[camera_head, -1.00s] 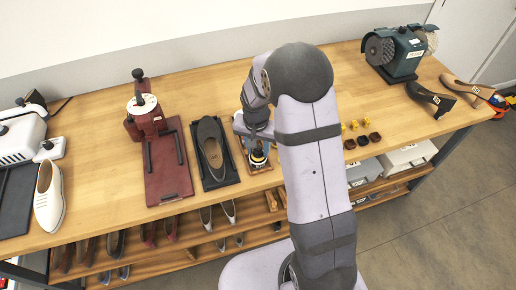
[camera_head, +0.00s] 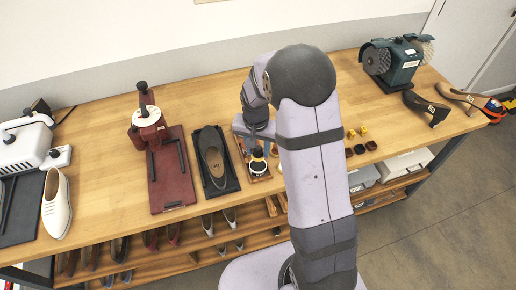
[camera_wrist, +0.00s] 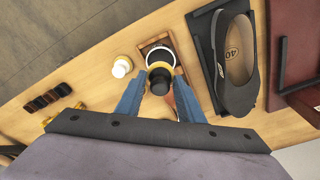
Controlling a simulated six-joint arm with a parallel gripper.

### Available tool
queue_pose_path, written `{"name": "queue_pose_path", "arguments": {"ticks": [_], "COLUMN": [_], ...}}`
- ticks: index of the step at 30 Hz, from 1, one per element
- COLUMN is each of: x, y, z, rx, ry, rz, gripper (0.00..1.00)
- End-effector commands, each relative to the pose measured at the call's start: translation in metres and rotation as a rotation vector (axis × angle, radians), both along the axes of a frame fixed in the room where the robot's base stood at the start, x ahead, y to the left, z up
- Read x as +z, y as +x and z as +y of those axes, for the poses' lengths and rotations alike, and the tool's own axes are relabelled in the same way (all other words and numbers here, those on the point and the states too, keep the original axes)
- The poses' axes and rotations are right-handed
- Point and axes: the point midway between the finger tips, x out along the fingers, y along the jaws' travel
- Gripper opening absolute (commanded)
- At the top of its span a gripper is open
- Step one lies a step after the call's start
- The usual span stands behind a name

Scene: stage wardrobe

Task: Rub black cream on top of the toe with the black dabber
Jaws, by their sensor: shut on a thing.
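My gripper (camera_wrist: 161,80) is shut on the black dabber (camera_wrist: 160,86), which has a yellow collar. The dabber is over the round cream tin (camera_wrist: 158,53), which has a pale rim and dark contents. In the head view the tin (camera_head: 258,168) shows just below the dabber (camera_head: 257,153). Whether they touch is hard to tell. The dark shoe (camera_head: 212,154) lies on a black mat (camera_head: 222,190), to the left of my gripper (camera_head: 258,148). The wrist view shows the shoe (camera_wrist: 228,92) at the right, marked 40 inside. I cannot see cream on its toe.
The tin sits on a small wooden tray (camera_wrist: 147,43). A white bottle (camera_wrist: 121,66) stands beside it. Several small dark blocks (camera_wrist: 48,97) lie farther off. A red stand (camera_head: 170,178) is left of the shoe. A green grinder (camera_head: 396,62) stands at the back right.

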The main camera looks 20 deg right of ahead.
Motion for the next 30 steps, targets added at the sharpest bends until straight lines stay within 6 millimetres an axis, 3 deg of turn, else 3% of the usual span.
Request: {"name": "queue_pose_path", "arguments": {"ticks": [19,30], "x": [-0.002,-0.023], "y": [0.0,0.0], "z": [0.0,0.0], "rx": [0.0,0.0], "ry": [0.0,0.0], "rz": [0.0,0.0], "gripper": [0.16,0.16]}}
